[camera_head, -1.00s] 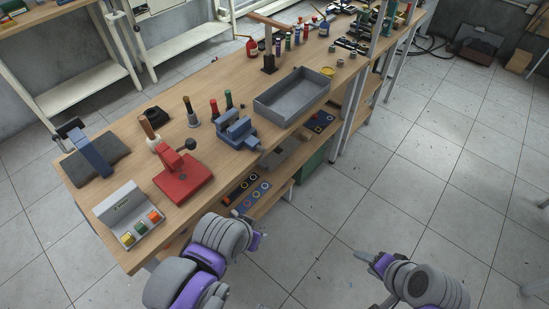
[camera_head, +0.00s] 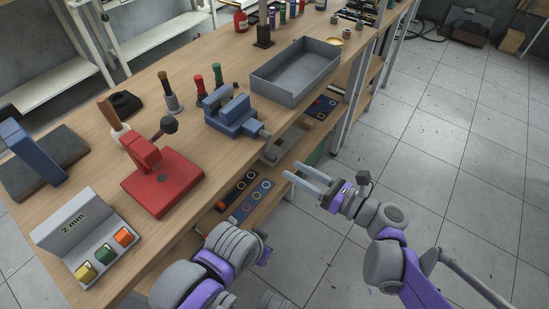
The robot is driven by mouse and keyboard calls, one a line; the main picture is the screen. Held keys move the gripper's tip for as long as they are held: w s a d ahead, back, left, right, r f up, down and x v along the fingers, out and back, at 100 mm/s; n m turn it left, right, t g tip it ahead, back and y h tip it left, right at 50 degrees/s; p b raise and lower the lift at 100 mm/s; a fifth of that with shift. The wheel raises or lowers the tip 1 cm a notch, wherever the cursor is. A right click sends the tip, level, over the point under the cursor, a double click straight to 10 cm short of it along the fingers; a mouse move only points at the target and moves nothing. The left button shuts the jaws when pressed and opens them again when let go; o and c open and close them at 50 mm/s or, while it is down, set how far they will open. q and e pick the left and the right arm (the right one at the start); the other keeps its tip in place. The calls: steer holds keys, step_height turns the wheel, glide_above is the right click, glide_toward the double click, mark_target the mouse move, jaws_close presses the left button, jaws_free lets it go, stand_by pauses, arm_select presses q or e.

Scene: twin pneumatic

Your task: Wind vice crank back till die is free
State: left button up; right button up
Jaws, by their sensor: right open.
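The blue vice (camera_head: 225,116) sits at the front edge of the wooden bench. Its screw end (camera_head: 262,132) points out over the edge, toward my right gripper. I cannot make out a separate crank handle. A die between the jaws is too small to tell. My right gripper (camera_head: 290,169) is open and empty, out in front of the bench, to the lower right of the vice and apart from it. Its two long grey fingers point left. My left arm (camera_head: 232,250) is low at the bench front; its fingers do not show.
A grey tray (camera_head: 297,92) stands right of the vice. A red press (camera_head: 162,180) and a "2 mm" button box (camera_head: 75,232) stand to the left. Upright tools (camera_head: 201,92) are behind. A lower shelf (camera_head: 287,155) holds small parts.

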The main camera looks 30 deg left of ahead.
mark_target(276, 160)
steer(key=a, duration=0.5)
steer(key=a+b, duration=0.1)
steer(key=a, duration=0.1)
steer(key=shift+w+a, duration=0.35)
steer(key=shift+a, duration=0.05)
steer(key=shift+c, duration=0.3)
jaws_close()
